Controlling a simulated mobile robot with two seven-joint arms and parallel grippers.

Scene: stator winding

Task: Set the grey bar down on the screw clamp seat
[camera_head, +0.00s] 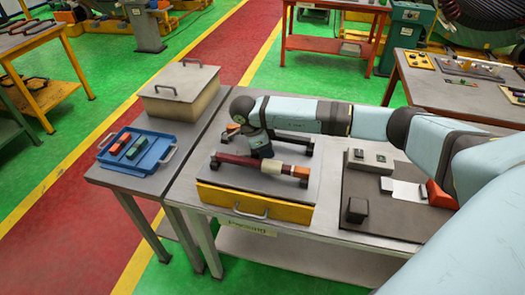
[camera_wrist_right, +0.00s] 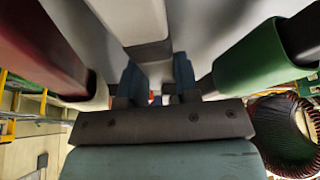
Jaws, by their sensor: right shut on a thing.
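My right gripper (camera_head: 258,146) reaches down over the grey-topped fixture (camera_head: 240,184) on the table. In the right wrist view its blue fingers (camera_wrist_right: 157,82) are shut on the grey bar (camera_wrist_right: 140,25), which runs away between them. The head view does not show the bar clearly, as the gripper and arm cover it. Dark end blocks stand on the fixture, one at the front left (camera_head: 214,163) and one at the front right (camera_head: 303,181). I cannot tell which part is the screw clamp seat, or whether the bar touches it. My left gripper is not in view.
A dark red bar (camera_head: 236,160), a white piece and a brown-orange piece lie in line along the fixture's front. A blue tray (camera_head: 168,150) with coloured blocks and a lidded box (camera_head: 181,90) stand left. A dark mat (camera_head: 365,222) with small parts lies right.

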